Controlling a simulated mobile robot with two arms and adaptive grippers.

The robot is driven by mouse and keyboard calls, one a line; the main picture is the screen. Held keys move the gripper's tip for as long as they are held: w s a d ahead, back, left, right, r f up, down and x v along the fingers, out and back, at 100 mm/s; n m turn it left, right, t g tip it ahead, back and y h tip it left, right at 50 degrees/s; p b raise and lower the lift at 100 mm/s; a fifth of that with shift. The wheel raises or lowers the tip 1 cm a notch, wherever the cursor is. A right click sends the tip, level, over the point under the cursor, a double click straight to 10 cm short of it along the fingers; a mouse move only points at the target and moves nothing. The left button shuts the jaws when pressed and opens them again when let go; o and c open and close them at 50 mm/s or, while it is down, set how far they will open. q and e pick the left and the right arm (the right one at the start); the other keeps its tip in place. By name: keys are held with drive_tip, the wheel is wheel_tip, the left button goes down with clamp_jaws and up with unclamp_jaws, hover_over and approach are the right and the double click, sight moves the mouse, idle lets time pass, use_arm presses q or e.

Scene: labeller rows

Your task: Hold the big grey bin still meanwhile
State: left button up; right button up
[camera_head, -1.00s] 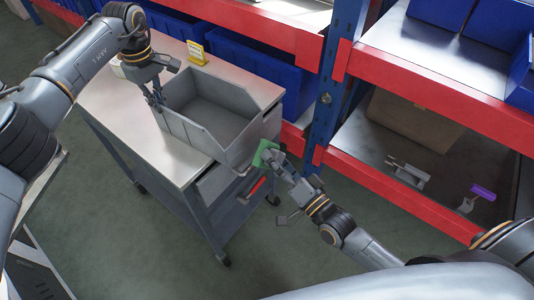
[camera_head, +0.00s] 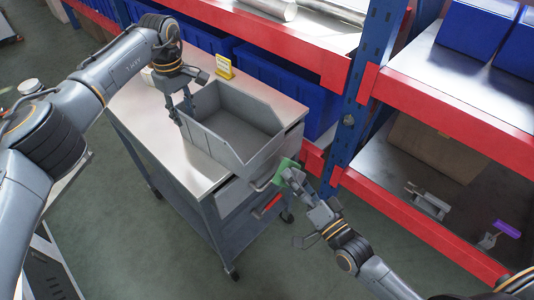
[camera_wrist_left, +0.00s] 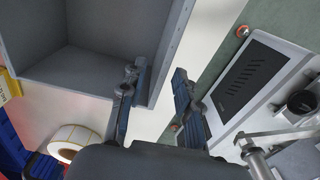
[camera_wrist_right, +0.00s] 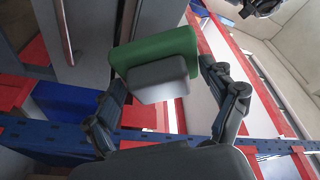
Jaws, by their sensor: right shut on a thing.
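The big grey bin (camera_head: 240,122) stands upright on the metal top of a trolley (camera_head: 150,135); it also shows in the left wrist view (camera_wrist_left: 85,65). My left gripper (camera_head: 184,110) is at the bin's left wall. In the left wrist view its fingers (camera_wrist_left: 156,100) stand apart, with the wall edge between them; I cannot tell whether they touch it. My right gripper (camera_head: 296,182) is shut on a green block with a grey part (camera_wrist_right: 155,50), in front of the bin's right front corner. The block's green face (camera_head: 285,168) is close to the bin; contact is unclear.
Red and blue shelving with blue bins (camera_head: 275,75) stands close behind and right. A lower shelf holds a cardboard box (camera_head: 435,148) and a purple-handled tool (camera_head: 505,229).

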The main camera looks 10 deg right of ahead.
use_arm(q)
wheel_tip(320, 180, up, 12)
idle(0.4)
